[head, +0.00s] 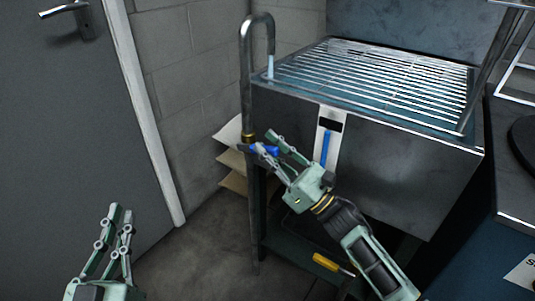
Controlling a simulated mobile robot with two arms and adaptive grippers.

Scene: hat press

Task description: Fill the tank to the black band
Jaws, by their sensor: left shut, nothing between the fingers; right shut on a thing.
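The metal tank (400,165) stands right of centre with a slatted grate (370,80) on top. A white gauge strip (320,150) on its front has a black band (329,123) near the top. A blue column (326,148) in the gauge reaches up close below the band. A curved pipe (247,85) bends over the tank, and a pale blue stream (270,67) shows under its spout. My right gripper (262,143) is shut on the blue valve handle (272,150) beside the pipe's brass fitting (248,138). My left gripper (122,213) is shut and empty at lower left.
A grey door (60,130) and its white frame are at left. Stacked cardboard (232,160) leans behind the pipe. A yellow-handled tool (328,262) lies on the shelf below the tank. A counter (515,170) borders the right. The floor between door and tank is clear.

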